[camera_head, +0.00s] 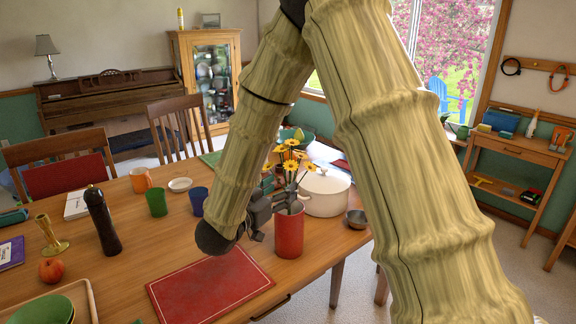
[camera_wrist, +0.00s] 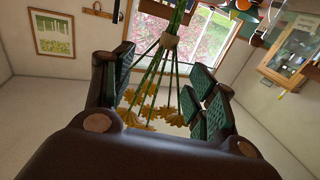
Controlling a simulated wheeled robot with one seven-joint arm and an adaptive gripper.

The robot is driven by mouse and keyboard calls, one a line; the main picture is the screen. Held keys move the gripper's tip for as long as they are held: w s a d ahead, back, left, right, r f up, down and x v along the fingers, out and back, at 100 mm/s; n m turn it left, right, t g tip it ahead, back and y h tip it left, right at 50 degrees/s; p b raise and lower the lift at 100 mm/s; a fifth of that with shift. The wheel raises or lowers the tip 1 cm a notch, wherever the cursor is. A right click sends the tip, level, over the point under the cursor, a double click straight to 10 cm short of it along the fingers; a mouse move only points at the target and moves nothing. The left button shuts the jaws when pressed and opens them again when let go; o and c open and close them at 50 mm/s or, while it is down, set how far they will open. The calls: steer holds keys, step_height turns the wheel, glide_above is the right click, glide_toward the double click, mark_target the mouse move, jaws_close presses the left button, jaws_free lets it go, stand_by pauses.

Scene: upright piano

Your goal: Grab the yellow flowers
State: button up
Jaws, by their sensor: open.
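The yellow flowers (camera_head: 291,166) stand upright in a red cylindrical vase (camera_head: 289,235) near the table's right side. My gripper (camera_head: 280,198) is beside the stems, just above the vase rim, with part of it covering the lower stems. In the wrist view, which looks upside down, the flowers' stems (camera_wrist: 165,62) gather at a tie and pass between the spread dark green-padded fingers of my gripper (camera_wrist: 162,88). The yellow blooms (camera_wrist: 150,108) show between the fingers, partly hidden by the gripper body. The fingers look apart from the stems.
A white pot (camera_head: 325,193) stands close behind the vase, with a small metal bowl (camera_head: 356,219) to its right. A red board (camera_head: 208,287) lies in front. Green (camera_head: 156,202) and blue (camera_head: 198,200) cups and a dark pepper mill (camera_head: 103,222) stand left on the table (camera_head: 150,250).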

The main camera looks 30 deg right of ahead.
mark_target(287, 183)
steer(key=shift+p+x, duration=0.4)
steer(key=shift+x, duration=2.2)
steer(key=c, duration=1.1)
